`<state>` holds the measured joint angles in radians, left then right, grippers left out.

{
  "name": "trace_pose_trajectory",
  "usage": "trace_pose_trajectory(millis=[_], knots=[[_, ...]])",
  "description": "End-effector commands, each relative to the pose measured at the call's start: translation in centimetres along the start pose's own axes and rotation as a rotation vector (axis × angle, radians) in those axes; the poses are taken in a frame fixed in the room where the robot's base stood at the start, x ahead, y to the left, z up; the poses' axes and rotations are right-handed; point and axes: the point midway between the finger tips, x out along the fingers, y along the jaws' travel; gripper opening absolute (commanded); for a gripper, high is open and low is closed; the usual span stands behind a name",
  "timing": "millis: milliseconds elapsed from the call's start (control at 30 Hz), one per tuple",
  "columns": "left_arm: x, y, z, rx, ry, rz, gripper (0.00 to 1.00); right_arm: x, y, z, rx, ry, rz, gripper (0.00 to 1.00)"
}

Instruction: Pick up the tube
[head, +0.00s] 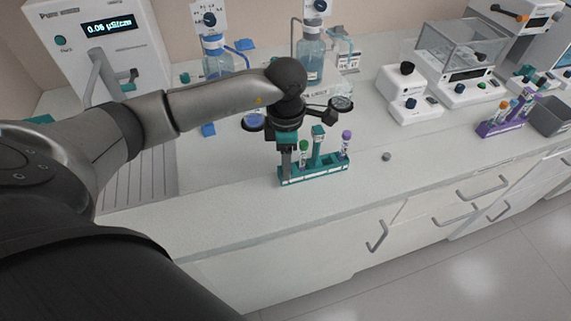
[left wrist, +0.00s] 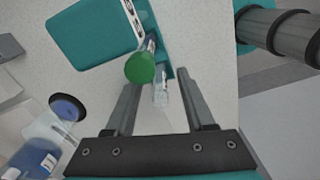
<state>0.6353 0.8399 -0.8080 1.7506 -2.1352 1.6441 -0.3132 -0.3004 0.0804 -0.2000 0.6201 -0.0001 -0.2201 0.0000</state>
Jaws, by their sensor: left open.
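A teal rack (head: 322,174) stands on the bench near its front edge. It holds a tube with a green cap (head: 303,146) and a tube with a purple cap (head: 346,136). My left gripper (head: 291,168) points down at the rack's left part, beside the green-capped tube. In the left wrist view the gripper (left wrist: 159,72) is open, with nothing held between its fingers. The green cap (left wrist: 140,67) shows near the left fingertip there, with part of a clear tube next to it. The right gripper is not in view.
A small grey knob-like object (head: 386,156) lies on the bench right of the rack. A purple rack (head: 497,125) with tubes stands farther right. Bottles (head: 310,57) and instruments line the back. The bench around the teal rack's front is clear.

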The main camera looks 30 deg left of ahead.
Motion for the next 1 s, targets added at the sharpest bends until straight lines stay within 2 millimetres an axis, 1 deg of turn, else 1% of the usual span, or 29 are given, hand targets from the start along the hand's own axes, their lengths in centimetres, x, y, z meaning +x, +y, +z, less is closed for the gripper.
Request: trace_pose_trajectory(millis=[100,133,600,1000], knots=[[-0.02,-0.01,0.01,0.000,0.000,0.000,0.54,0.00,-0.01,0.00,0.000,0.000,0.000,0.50],[-0.02,-0.01,0.01,0.000,0.000,0.000,0.52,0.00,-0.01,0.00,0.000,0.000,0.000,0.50],[-0.06,0.01,-0.01,-0.001,0.000,0.000,0.00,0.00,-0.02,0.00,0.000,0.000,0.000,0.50],[-0.27,0.03,0.00,-0.001,0.000,0.000,0.00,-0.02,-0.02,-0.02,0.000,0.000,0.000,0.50]])
